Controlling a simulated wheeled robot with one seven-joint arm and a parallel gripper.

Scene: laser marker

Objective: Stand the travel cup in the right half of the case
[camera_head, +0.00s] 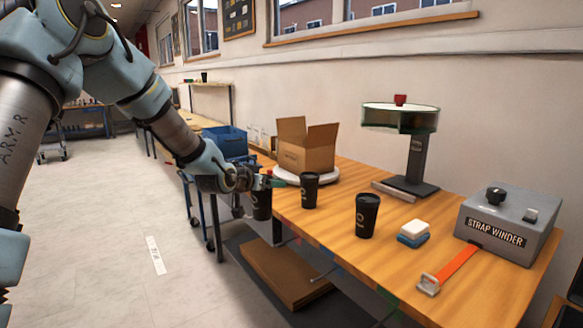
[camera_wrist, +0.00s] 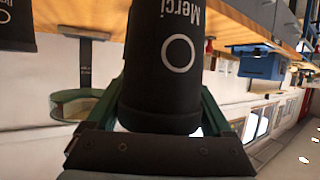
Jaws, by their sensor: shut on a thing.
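My gripper (camera_head: 265,183) is shut on a black travel cup (camera_head: 262,208) at the near left edge of the table. The cup hangs upright, beside the table edge. In the wrist view the cup (camera_wrist: 165,95) fills the middle, with "Merci" and a ring printed on it, between the green fingers. Two more black cups stand upright on the table, one near the box (camera_head: 309,190) and one further right (camera_head: 366,216). The case seems to be the open cardboard box (camera_head: 306,158), flaps up, on a white round turntable (camera_head: 290,174). Its inside is hidden.
A dark stand with a round green-edged top (camera_head: 415,150) is at the back. A white and blue block (camera_head: 413,233), an orange strap (camera_head: 455,265) and a grey strap winder (camera_head: 508,222) lie to the right. A blue crate (camera_head: 225,142) stands beyond the table.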

